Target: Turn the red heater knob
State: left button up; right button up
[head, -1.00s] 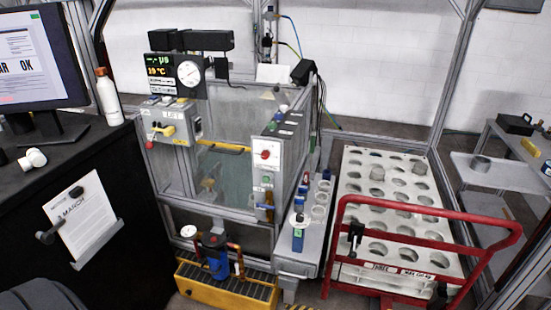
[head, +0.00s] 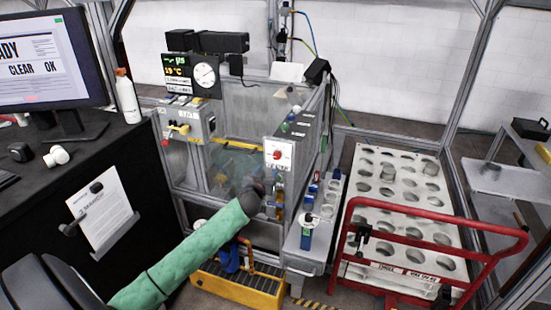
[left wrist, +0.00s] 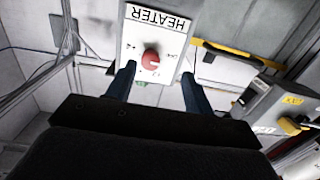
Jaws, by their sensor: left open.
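The red heater knob (head: 277,155) is on a white panel on the front of the machine. In the left wrist view the round red knob (left wrist: 150,59) sits on the panel (left wrist: 168,28) below the upside-down word HEATER. My left gripper (left wrist: 157,73) is open, its two dark fingers apart on either side of the knob in that picture. I cannot tell whether they touch it. In the head view the left gripper (head: 274,187) is just below the knob, partly hidden by its own wrist. My right gripper is not in view.
A yellow handle (head: 180,128) sits on a grey box left of the heater panel. A red-railed cart (head: 440,223) with a white holed rack stands at the right. A dark desk with a monitor (head: 45,60) is at the left. A yellow-edged tray (head: 235,285) lies below.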

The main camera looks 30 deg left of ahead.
aim_at(276, 158)
pick_arm(q)
jog(key=shift+n+t, duration=0.3)
jog(key=shift+n, duration=0.5)
jog(key=w+p, duration=0.1)
jog(key=w, duration=0.1)
jog(key=w+r+p, duration=0.1)
jog(key=w, duration=0.1)
jog(key=w+p, duration=0.1)
jog(key=w, duration=0.1)
jog(key=shift+w+a+r, duration=0.25)
jog(key=shift+w+a, duration=0.05)
jog(key=shift+a, duration=0.1)
jog(key=shift+w+a+f, duration=0.1)
jog(key=shift+w+f, duration=0.05)
jog(key=shift+w, duration=0.5)
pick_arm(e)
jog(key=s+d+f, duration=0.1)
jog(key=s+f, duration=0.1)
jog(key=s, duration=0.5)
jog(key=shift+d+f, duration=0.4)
pick_arm(q)
jog(key=shift+h, duration=0.4)
jog(key=c, duration=1)
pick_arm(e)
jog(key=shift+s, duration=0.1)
